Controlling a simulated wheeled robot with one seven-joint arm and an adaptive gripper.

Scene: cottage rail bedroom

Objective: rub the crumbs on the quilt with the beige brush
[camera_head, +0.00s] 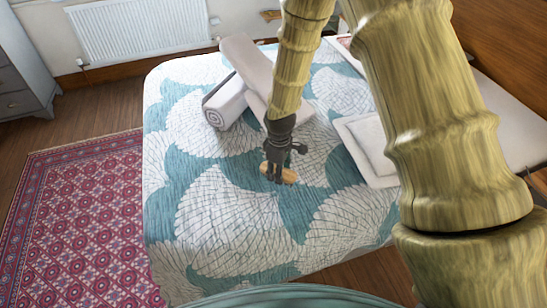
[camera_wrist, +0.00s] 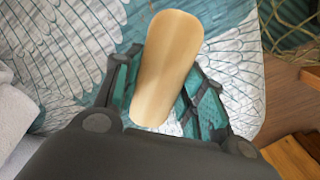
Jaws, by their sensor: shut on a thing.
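The beige brush (camera_wrist: 168,65) is an oblong, smooth, light wooden piece held between the fingers of my gripper (camera_wrist: 165,95) in the wrist view. In the head view my gripper (camera_head: 274,172) is shut on the brush (camera_head: 287,176), low over the middle of the quilt. I cannot tell whether the brush touches the cloth. The quilt (camera_head: 215,215) is teal and white with a scallop pattern and covers the bed; it also fills much of the wrist view (camera_wrist: 75,45). I cannot make out any crumbs in either view.
A white pillow (camera_head: 368,150) lies to the right. The front left of the quilt is clear. A red patterned rug (camera_head: 75,215) lies left of the bed.

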